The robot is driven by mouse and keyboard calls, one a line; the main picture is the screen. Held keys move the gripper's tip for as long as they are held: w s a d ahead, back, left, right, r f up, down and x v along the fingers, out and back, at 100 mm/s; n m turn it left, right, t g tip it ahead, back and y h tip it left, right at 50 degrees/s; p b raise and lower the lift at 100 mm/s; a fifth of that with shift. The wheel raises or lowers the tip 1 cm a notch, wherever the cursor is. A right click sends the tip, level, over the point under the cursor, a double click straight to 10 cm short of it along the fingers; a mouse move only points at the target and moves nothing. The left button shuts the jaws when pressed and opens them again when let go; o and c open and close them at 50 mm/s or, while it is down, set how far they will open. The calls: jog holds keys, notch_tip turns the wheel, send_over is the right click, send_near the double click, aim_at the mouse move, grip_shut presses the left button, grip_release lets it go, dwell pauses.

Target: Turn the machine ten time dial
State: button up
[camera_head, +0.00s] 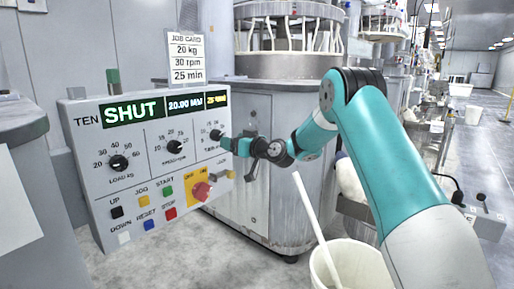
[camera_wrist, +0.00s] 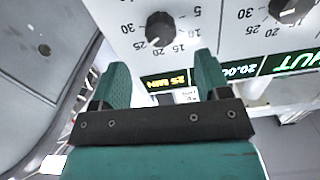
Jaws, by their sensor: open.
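The TEN machine's panel (camera_head: 140,150) faces me, with the time dial (camera_head: 216,135) at its upper right. In the wrist view, which is upside down, the time dial (camera_wrist: 160,29) is a black knob; its white mark points toward the 20 to 25 part of the scale. My gripper (camera_head: 226,143) is at the time dial in the head view and partly hides its label. In the wrist view my gripper (camera_wrist: 160,64) is open, its green fingers on either side below the knob, with nothing between them. Contact with the dial is not visible.
The job card (camera_head: 187,58) reads 20 kg, 30 rpm, 25 min. The display (camera_head: 165,105) reads SHUT, and its yellow part appears to read 25 min. The load dial (camera_head: 119,163), speed dial (camera_head: 174,147), coloured buttons and red knob (camera_head: 201,191) are nearby. A white bucket (camera_head: 350,262) stands below my arm.

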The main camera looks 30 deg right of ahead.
jog(key=v, duration=1)
jog(key=shift+s, duration=0.35)
jog(key=shift+d, duration=0.1)
jog(key=s+a+n+g+y, duration=0.1)
jog(key=s+a+g, duration=0.25)
jog(key=a, duration=0.35)
jog(key=s+a+r+n+g+y, duration=0.1)
jog(key=s+a+n+g+y, duration=0.2)
jog(key=a, duration=0.5)
jog(key=s+a+g, duration=0.3)
jog(key=s+a, duration=0.2)
jog(key=a, duration=0.2)
jog(key=s+a+f+g+h, duration=0.2)
jog(key=s+g+h, duration=0.15)
jog(key=s, duration=0.95)
jog(key=s+a+f+g+h, duration=0.15)
jog(key=s+g, duration=0.25)
jog(key=s, duration=0.9)
notch_tip(320, 180, up, 32)
jog(key=p, duration=3.1)
jog(key=shift+r+p, duration=0.2)
jog(key=shift+p, duration=0.1)
